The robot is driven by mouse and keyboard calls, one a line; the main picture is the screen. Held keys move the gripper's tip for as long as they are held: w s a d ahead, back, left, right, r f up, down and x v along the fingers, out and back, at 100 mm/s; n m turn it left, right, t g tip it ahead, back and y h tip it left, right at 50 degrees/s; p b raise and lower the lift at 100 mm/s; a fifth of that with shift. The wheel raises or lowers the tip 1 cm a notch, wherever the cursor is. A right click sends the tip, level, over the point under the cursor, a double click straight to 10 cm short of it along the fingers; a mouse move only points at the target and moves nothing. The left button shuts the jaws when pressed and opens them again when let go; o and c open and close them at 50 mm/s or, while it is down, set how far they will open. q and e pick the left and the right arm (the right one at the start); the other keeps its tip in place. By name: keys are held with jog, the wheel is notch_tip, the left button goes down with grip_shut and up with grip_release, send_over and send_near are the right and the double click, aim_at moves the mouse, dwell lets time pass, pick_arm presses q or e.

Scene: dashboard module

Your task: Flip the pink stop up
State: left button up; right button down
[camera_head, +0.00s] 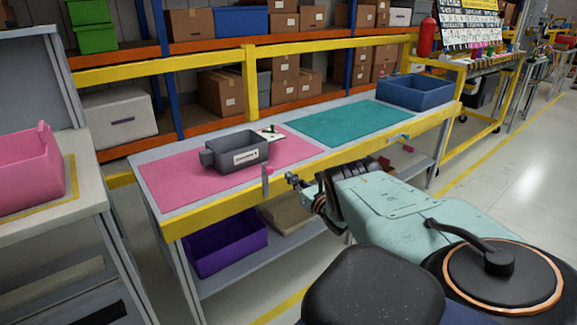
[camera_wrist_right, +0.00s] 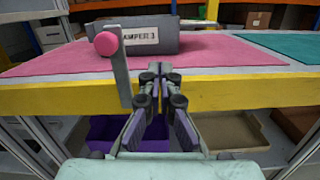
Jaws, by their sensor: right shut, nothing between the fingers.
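The pink stop shows at the front yellow edge of the table as an upright grey bar (camera_head: 265,182) with a pink knob near its top. In the right wrist view the pink knob (camera_wrist_right: 106,43) is on the left side of the bar (camera_wrist_right: 121,75), whose top rises above the table edge. My right gripper (camera_head: 291,179) is shut and empty, just right of the bar in the head view. Its fingertips (camera_wrist_right: 159,70) also show in the wrist view, close together right of the bar; I cannot tell whether they touch it. My left gripper is out of view.
A grey labelled bin (camera_head: 236,153) stands on the pink mat (camera_head: 180,182). A teal mat (camera_head: 350,124) and a blue bin (camera_head: 415,91) are further right. Another small fitting (camera_head: 399,138) sits on the yellow edge. A purple bin (camera_head: 226,247) is on the shelf below.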

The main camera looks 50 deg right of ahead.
jog(key=r+p+v, duration=0.1)
jog(key=p+v, duration=0.2)
jog(key=v, duration=0.6)
jog(key=shift+s+d+p, duration=0.15)
jog(key=shift+s+p, duration=0.2)
jog(key=shift+s, duration=0.15)
jog(key=shift+d+f, duration=0.1)
jog(key=shift+f, duration=0.1)
